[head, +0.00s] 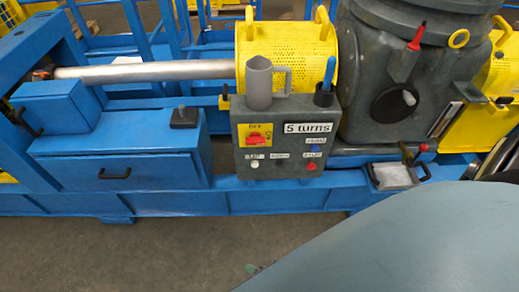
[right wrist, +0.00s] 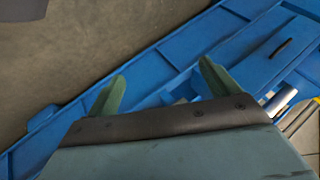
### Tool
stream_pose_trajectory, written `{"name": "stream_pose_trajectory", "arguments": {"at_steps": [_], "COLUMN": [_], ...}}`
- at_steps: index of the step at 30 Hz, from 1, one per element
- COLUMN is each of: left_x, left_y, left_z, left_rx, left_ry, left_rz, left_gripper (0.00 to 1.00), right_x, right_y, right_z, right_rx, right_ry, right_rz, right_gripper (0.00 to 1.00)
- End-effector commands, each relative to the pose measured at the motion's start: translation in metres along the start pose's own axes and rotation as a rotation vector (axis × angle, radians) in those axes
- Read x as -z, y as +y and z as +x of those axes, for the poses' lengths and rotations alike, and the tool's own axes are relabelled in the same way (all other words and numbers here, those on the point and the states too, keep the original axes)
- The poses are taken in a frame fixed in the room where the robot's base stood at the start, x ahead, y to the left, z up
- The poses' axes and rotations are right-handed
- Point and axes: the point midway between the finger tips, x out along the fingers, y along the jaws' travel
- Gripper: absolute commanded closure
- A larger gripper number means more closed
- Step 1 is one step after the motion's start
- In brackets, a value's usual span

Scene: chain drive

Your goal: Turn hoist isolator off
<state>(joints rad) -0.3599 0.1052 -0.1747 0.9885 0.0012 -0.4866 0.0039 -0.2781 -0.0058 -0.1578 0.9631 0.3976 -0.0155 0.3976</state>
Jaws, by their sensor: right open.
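The isolator is a red knob (head: 256,139) on a yellow plate (head: 243,139), at the upper left of the grey control box (head: 277,150) in the head view. The picture is too small to tell which way the knob is turned or to read the small labels by it. My right gripper (right wrist: 162,70) shows only in the right wrist view; its two green fingers are apart with nothing between them. It is away from the box, over floor and blue frame. My left gripper is in neither view.
A grey jug (head: 259,84) and a holder with a blue-handled tool (head: 328,75) stand on top of the box. Push buttons (head: 310,166) sit low on its face. A yellow perforated guard (head: 287,48) is behind. Floor (head: 150,252) in front is clear.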

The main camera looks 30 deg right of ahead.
Motion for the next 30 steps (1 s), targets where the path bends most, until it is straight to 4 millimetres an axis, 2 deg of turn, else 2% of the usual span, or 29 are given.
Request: {"name": "stream_pose_trajectory", "arguments": {"at_steps": [1, 3, 6, 10, 12, 15, 18, 21, 26, 30], "left_x": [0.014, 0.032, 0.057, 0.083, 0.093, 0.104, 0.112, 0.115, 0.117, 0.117], "left_y": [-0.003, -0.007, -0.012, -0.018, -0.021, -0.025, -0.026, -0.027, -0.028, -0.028], "left_z": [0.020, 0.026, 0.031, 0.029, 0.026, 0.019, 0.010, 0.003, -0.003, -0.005], "left_rx": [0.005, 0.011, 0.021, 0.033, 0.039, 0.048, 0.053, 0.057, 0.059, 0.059], "left_ry": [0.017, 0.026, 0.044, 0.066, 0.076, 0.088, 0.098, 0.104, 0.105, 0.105], "left_rz": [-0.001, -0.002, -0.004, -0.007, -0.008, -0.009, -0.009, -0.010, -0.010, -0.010], "left_gripper": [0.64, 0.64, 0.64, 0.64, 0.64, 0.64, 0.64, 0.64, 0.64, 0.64], "right_x": [0.020, 0.058, 0.112, 0.177, 0.205, 0.236, 0.255, 0.265, 0.275, 0.292], "right_y": [-0.023, -0.056, -0.092, -0.118, -0.123, -0.122, -0.117, -0.112, -0.110, -0.111], "right_z": [0.025, 0.036, 0.038, 0.022, 0.009, -0.011, -0.028, -0.040, -0.046, -0.040], "right_rx": [0.083, 0.204, 0.401, 0.692, 0.853, 1.064, 1.232, 1.343, 1.414, 1.418], "right_ry": [0.092, 0.203, 0.329, 0.433, 0.458, 0.458, 0.432, 0.403, 0.379, 0.378], "right_rz": [0.179, 0.446, 0.828, 1.315, 1.557, 1.853, 2.072, 2.212, 2.298, 2.298], "right_gripper": [0.13, 0.13, 0.13, 0.13, 0.13, 0.13, 0.13, 0.13, 0.13, 0.13]}}
